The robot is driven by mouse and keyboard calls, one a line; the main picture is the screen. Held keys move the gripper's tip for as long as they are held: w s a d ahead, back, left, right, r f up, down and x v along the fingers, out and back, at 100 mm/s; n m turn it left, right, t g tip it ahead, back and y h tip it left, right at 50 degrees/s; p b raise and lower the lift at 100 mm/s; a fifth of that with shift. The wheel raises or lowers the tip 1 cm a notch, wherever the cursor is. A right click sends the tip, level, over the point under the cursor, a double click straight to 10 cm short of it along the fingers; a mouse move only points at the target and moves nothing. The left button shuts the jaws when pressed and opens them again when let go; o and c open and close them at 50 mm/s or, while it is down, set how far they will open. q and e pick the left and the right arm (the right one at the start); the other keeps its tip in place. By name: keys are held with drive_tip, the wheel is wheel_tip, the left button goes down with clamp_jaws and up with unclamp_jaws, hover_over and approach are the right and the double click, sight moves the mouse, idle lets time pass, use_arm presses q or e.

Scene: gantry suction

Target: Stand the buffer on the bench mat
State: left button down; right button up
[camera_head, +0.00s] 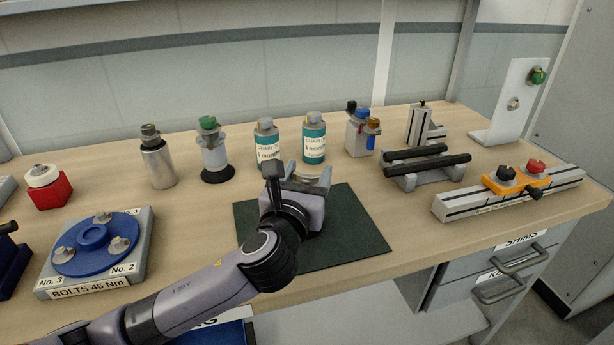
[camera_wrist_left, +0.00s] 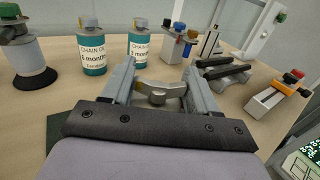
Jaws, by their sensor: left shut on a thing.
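The dark green bench mat (camera_head: 355,240) lies flat in the middle of the bench. A corner of it shows in the left wrist view (camera_wrist_left: 55,128). My left gripper (camera_head: 300,180) is over the back part of the mat, fingers pointing away from me. It is shut on a pale metal piece, which I take to be the buffer (camera_wrist_left: 158,95). In the left wrist view it spans the gap between the fingers, with a round knob in its middle. Its lower part is hidden, so I cannot tell whether it touches the mat. My right gripper is not in view.
Two teal-labelled chain oil bottles (camera_head: 314,145) (camera_head: 268,148) stand just behind the mat. A silver cylinder (camera_head: 159,165) and a green-topped bottle (camera_head: 213,158) stand left of them. A blue round fixture (camera_head: 72,245) is at left. A black-barred rack (camera_head: 400,175) and a rail (camera_head: 470,204) are at right.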

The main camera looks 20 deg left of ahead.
use_arm(q)
drive_tip(key=shift+r, duration=0.2)
drive_tip(key=shift+f, duration=0.15)
drive_tip(key=shift+c, duration=1.5)
unclamp_jaws()
drive_tip(key=shift+f, duration=0.1)
drive_tip(key=shift+s, duration=0.15)
drive_tip(key=s, duration=1.1)
drive_tip(key=shift+s+d+r, duration=0.2)
drive_tip(key=shift+s+d, duration=0.1)
drive_tip(key=shift+s, duration=0.05)
